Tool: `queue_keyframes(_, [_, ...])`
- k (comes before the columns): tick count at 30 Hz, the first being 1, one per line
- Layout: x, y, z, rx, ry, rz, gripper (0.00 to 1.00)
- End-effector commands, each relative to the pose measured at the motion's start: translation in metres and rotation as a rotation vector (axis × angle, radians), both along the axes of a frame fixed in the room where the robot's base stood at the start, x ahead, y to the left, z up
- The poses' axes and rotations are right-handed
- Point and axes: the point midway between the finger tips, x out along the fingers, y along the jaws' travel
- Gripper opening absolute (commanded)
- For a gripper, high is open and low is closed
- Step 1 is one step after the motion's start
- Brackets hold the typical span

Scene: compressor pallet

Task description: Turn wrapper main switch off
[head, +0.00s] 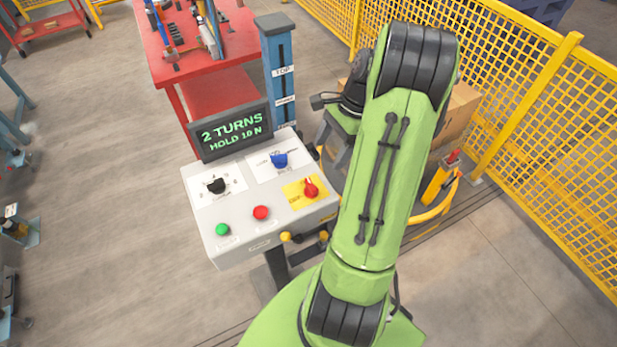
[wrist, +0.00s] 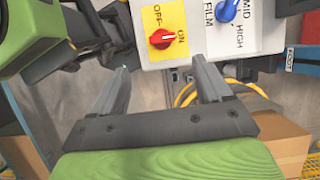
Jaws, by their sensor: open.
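The wrapper main switch (head: 311,188) is a red rotary knob on a yellow plate at the right of the grey control panel (head: 240,240). In the wrist view the knob (wrist: 161,38) sits between the printed words OFF, at upper left, and ON, at right. Its grip lies roughly crosswise there; I cannot tell for certain which word it points at. My gripper (wrist: 160,70) is open and empty, its two fingers reaching toward the panel's edge just below the knob, not touching it. In the head view my arm hides most of the gripper.
The panel also has a black knob (head: 216,186), a blue knob (head: 279,160), a green button (head: 222,230) and a red button (head: 261,213). A display (head: 231,131) reads "2 TURNS HOLD 10 N". Boxes (head: 461,113) and yellow fencing (head: 500,70) stand at right; open floor lies left.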

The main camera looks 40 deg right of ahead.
Motion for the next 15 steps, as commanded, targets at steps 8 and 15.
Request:
queue_keyframes(8, [0.007,0.028,-0.07,0.004,0.004,0.004,0.78])
queue_keyframes(15, [0.012,0.043,-0.109,0.002,0.002,0.004,0.78])
